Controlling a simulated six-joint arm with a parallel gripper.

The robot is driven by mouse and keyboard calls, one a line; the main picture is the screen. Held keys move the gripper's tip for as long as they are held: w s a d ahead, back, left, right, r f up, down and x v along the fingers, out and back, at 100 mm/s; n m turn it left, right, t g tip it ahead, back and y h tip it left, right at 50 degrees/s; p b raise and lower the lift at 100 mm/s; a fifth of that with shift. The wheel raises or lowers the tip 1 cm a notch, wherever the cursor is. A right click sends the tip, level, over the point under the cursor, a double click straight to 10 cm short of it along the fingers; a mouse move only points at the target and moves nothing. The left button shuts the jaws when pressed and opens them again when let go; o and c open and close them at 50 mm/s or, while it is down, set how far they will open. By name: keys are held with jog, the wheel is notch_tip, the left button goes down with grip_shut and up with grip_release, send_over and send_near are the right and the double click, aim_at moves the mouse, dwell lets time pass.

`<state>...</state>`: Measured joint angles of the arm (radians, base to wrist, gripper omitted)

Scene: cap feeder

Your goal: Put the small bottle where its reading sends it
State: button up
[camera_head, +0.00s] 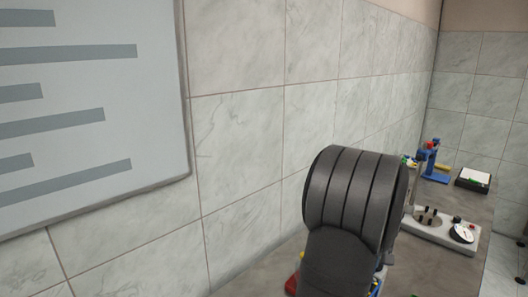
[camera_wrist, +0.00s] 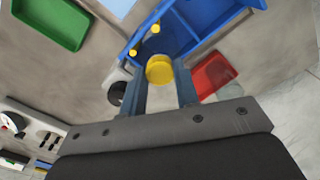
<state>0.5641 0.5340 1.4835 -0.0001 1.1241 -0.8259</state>
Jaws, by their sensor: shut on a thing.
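In the wrist view my gripper (camera_wrist: 159,76) is shut on the small bottle (camera_wrist: 160,69). Its round yellow cap shows between the two fingertips; the bottle's body is hidden. The gripper is above the table, near the edge of a blue tray (camera_wrist: 176,35). A green tray (camera_wrist: 48,22) is at the upper left and a red tray (camera_wrist: 214,74) is right of the fingers. A grey device with a white dial shows at the left edge (camera_wrist: 12,122) and in the head view (camera_head: 462,232). Its dial is too small to read. My dark arm hides the gripper in the head view.
Two small yellow pieces (camera_wrist: 155,28) are at the blue tray. A round dark-and-white thing (camera_wrist: 117,93) sits left of the fingers. A blue stand (camera_head: 428,157) and black box (camera_head: 473,180) are farther along the table. A tiled wall and grey board (camera_head: 90,100) border the left.

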notch_tip(320, 180, up, 13)
dwell(2.1)
dwell(0.5)
jog(key=s+d+f+m, duration=0.25)
jog(key=s+d, duration=0.35)
jog(key=d, duration=0.5)
jog(key=s+d+f+m, duration=0.25)
jog(key=s+d, duration=0.35)
jog(key=d, duration=0.6)
jog(key=w+a+f+n, duration=0.1)
jog(key=w+a+f, duration=0.1)
jog(key=w+f, duration=0.9)
jog(key=shift+a, duration=0.35)
jog(key=shift+f, duration=0.15)
